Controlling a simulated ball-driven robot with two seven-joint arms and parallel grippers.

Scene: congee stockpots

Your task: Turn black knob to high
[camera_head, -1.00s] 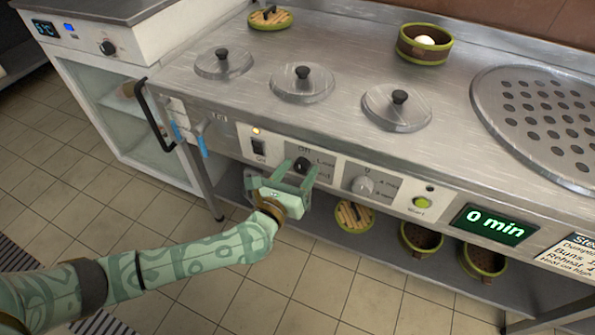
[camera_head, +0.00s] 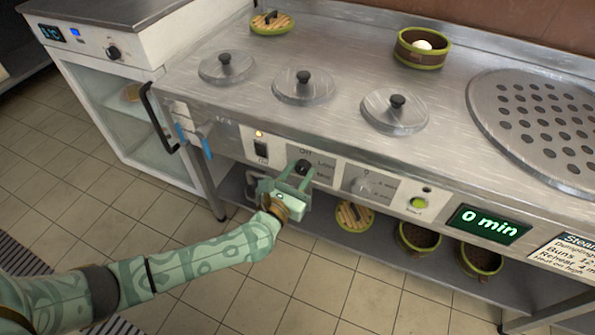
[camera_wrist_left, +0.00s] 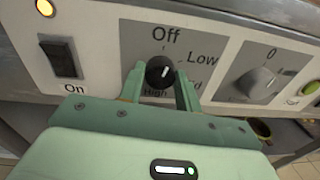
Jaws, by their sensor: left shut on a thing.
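The black knob (camera_head: 303,167) is on the front panel of the steel steamer counter. It also shows in the left wrist view (camera_wrist_left: 160,72), with a white mark pointing up and to the right, towards the Low side. Labels around it read Off at the top, Low at the right and High at the bottom; another label at the lower right is partly hidden by a finger. My left gripper (camera_head: 297,174) is shut on the black knob, one finger on each side, and the fingers show in the left wrist view (camera_wrist_left: 160,85). My right gripper is not in view.
A grey timer knob (camera_head: 361,185) sits right of the black knob, and an On switch (camera_head: 260,150) sits left. Further right are a green button (camera_head: 418,203) and a display (camera_head: 488,224) reading 0 min. A lower shelf holds baskets (camera_head: 420,238).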

